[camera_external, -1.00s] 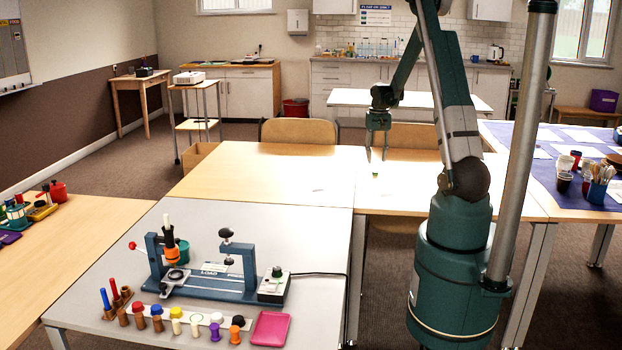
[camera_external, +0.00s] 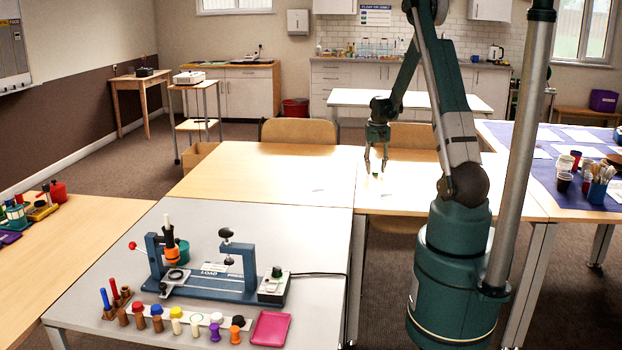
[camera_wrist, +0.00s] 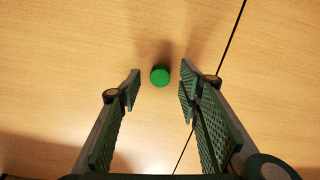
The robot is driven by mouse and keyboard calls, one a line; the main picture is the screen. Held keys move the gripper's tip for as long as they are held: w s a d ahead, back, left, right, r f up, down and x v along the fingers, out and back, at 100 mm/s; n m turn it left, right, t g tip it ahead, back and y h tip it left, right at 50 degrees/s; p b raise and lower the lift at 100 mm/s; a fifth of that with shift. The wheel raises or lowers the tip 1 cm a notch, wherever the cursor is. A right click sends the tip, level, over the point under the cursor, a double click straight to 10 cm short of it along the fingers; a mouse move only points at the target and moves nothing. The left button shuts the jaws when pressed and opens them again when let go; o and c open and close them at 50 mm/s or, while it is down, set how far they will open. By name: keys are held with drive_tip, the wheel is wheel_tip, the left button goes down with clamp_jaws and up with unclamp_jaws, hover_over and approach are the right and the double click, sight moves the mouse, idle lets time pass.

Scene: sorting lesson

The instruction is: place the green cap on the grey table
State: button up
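The green cap (camera_wrist: 160,76) lies on the light wooden table, close to a table seam in the wrist view. It also shows as a small green spot in the external view (camera_external: 375,175). My gripper (camera_external: 375,170) is open above the wooden table, with its fingers (camera_wrist: 160,75) spread on the two sides of the cap in the wrist view. The grey table (camera_external: 320,222) stands at the front left, away from my gripper.
On the grey table stand a blue press fixture (camera_external: 215,283), several coloured pegs and caps along the front, and a pink tray (camera_external: 270,328). The back and right parts of the grey table are clear. A table with a purple cloth (camera_external: 545,180) and cups is at right.

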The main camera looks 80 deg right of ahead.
drive_tip(key=shift+f, duration=0.4)
drive_tip(key=c, duration=0.7)
